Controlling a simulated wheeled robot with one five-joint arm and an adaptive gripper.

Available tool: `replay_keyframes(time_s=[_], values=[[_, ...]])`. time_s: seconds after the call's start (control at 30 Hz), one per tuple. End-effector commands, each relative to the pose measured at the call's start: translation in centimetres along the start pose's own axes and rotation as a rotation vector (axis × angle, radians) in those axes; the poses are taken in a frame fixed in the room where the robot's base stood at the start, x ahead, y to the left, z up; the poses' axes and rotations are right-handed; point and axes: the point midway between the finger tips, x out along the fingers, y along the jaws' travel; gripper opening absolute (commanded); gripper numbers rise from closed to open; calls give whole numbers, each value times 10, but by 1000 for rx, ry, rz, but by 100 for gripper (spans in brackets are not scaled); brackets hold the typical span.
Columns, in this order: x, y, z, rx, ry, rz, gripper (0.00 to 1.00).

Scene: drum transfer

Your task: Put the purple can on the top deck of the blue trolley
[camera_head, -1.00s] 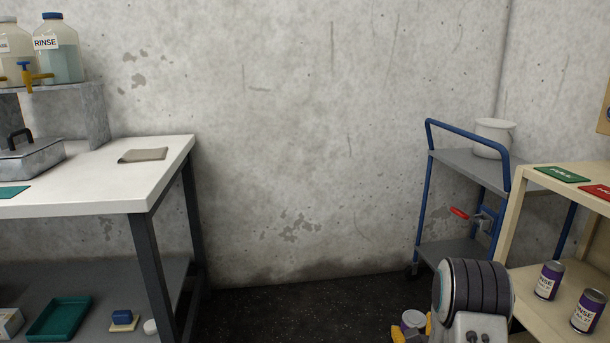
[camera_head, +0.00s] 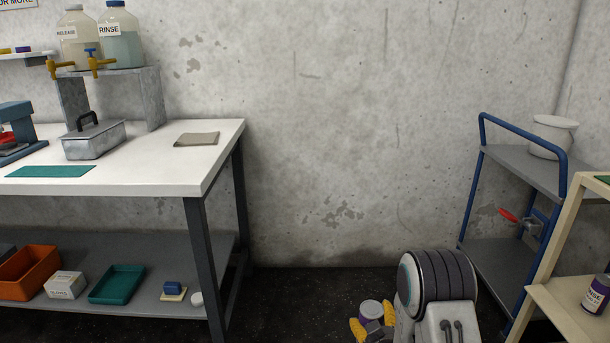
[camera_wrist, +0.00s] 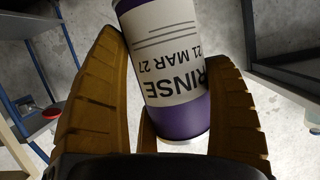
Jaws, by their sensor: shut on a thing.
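My gripper (camera_head: 372,328), with yellow ribbed fingers, is low in the head view, above the dark floor. It is shut on a purple can (camera_head: 370,308), whose pale top shows there. In the wrist view the can (camera_wrist: 170,65) lies between the fingers, its white RINSE label upside down and slightly tilted. The blue trolley (camera_head: 477,195) stands at the right against the wall. Its grey top deck (camera_head: 508,160) carries a white bucket (camera_head: 552,138) towards the right; the left part is bare. My gripper is left of the trolley in the picture, apart from it.
A beige shelf (camera_head: 560,310) at the right edge holds another purple can (camera_head: 597,295) and partly covers the trolley. A blue handle rail rises on the trolley's near left side. A red-handled clamp (camera_head: 520,220) hangs below the deck. A white workbench (camera_head: 150,170) stands left.

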Motion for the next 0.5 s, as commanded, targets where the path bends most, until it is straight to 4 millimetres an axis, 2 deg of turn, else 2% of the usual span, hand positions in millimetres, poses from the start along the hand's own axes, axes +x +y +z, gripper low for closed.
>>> replay_keyframes(time_s=[0.03, 0.5], values=[[-6, 0, -20, 0, 4, 0, 40], [-40, 1, -112, 0, 4, 1, 40]])
